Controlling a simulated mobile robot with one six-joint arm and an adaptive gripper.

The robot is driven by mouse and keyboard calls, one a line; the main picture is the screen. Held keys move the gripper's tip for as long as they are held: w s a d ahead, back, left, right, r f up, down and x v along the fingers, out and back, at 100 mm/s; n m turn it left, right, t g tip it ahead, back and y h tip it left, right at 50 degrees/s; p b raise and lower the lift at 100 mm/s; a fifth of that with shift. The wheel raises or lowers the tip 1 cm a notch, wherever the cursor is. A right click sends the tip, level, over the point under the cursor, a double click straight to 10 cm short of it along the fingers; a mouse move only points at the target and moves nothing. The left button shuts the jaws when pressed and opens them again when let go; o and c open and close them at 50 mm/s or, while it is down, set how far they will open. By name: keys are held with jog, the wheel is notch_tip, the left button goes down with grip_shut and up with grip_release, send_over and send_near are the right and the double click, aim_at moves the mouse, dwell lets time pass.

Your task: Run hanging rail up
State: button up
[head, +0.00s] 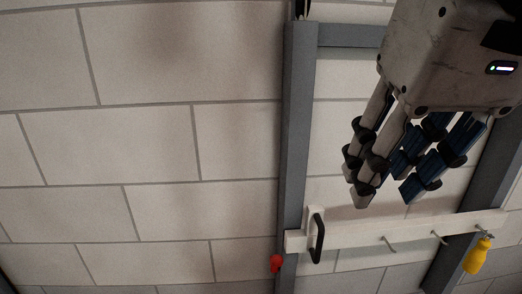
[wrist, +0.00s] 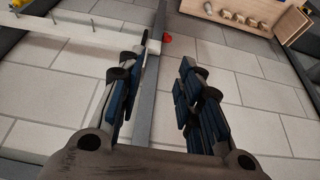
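The hanging rail (head: 362,232) is a white batten with several metal hooks and a black handle (head: 318,236) near its left end. It lies across the two grey uprights, low in the head view. In the wrist view the rail (wrist: 85,31) runs across the upper left. A yellow-handled tool (head: 478,255) hangs at its right end. My gripper (head: 385,198) is open, its fingers pointing down, and appears above the rail and right of the handle in the head view. Nothing shows between the fingers. I cannot tell the distance from fingers to handle.
A red knob-like thing (head: 276,263) sits beside the left grey upright (head: 296,130), just below the rail's left end. A grey crossbar (head: 350,36) joins the frame higher up. A wooden box with several small items (wrist: 255,15) shows in the wrist view. The block wall on the left is bare.

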jog(key=w+d+f+m+g, duration=0.1)
jog(key=w+d+f+g, duration=0.15)
jog(key=w+f, duration=1.25)
jog(key=m+g, duration=0.1)
jog(key=g, duration=0.1)
send_over(317, 258)
jog(key=f, duration=0.9)
jog(key=shift+w+d+f, duration=0.15)
jog(key=shift+w+f, duration=0.05)
jog(key=shift+w, duration=0.2)
jog(key=shift+w+f, duration=0.1)
jog(key=shift+f, duration=0.3)
notch_tip(317, 258, down, 12)
jog(key=shift+r, duration=0.25)
jog(key=shift+c, duration=0.2)
grip_shut()
